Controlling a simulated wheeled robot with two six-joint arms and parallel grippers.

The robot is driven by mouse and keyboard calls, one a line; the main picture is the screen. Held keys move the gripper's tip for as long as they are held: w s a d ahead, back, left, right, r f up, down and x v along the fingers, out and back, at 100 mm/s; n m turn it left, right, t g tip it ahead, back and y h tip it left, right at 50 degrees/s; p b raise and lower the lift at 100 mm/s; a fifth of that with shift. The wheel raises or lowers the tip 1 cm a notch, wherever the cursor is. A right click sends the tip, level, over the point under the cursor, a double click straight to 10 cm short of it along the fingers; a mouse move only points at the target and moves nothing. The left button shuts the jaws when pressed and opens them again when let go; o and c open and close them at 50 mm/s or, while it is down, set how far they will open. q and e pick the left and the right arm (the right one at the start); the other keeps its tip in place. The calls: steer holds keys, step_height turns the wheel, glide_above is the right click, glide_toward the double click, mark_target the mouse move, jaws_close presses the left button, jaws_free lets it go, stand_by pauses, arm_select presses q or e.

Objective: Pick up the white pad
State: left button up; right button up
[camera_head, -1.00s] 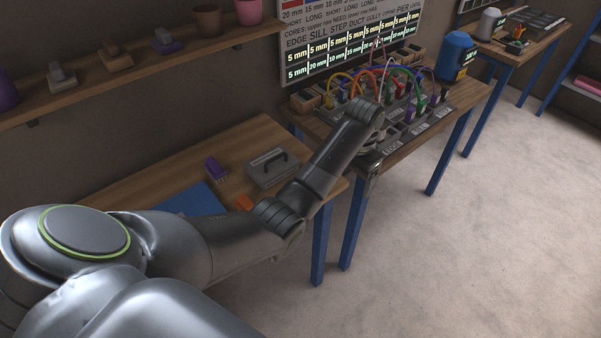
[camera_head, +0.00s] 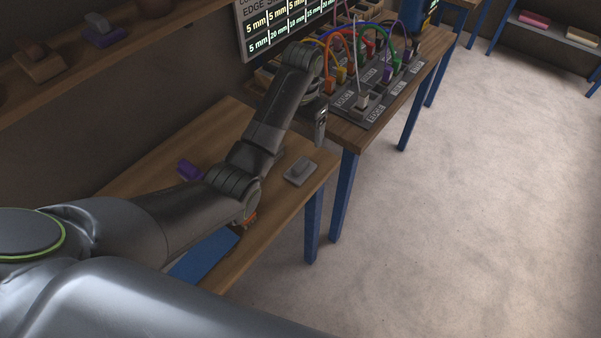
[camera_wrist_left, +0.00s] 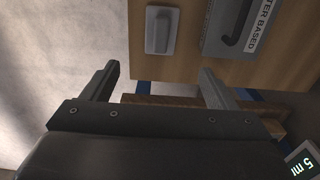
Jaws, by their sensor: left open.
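The white pad, a pale grey-white block with a raised grip, lies near the right end of the wooden table in the head view (camera_head: 300,171). It also shows at the top of the left wrist view (camera_wrist_left: 161,30). My left gripper (camera_head: 320,128) hangs beyond the pad, near the gap between the two tables. In the left wrist view its two fingers (camera_wrist_left: 157,70) are spread, with nothing between them. The pad lies past the fingertips, apart from them. My right gripper is in neither view.
A grey case (camera_wrist_left: 244,28) lettered "...TER BASED" lies beside the pad. A purple block (camera_head: 189,169), an orange piece (camera_head: 251,219) and a blue mat (camera_head: 205,256) are on the same table. The neighbouring table holds a rack with coloured cables (camera_head: 375,85).

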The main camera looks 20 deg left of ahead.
arm_select(q)
steer(key=b, duration=0.2)
glide_above(301, 163)
steer(key=f, duration=0.5)
steer(key=shift+w+a, duration=0.25)
steer(key=shift+a, duration=0.1)
step_height(301, 163, down, 3)
steer(key=shift+d+f+p, duration=0.15)
steer(key=shift+f+p, duration=0.05)
steer(key=shift+p, duration=0.55)
steer(key=shift+f, duration=0.45)
steer(key=f, duration=0.1)
steer(key=f+p, duration=0.1)
steer(key=f, duration=0.2)
steer(key=shift+s+d+f, duration=0.1)
steer(key=shift+s+d, duration=0.05)
steer(key=shift+s, duration=0.2)
steer(key=shift+f, duration=0.45)
steer(key=c, duration=1.1)
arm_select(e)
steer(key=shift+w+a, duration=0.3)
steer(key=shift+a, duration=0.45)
arm_select(q)
steer(key=shift+r, duration=0.15)
step_height(301, 163, up, 10)
steer(key=shift+f+b, duration=0.1)
steer(key=shift+b, duration=0.35)
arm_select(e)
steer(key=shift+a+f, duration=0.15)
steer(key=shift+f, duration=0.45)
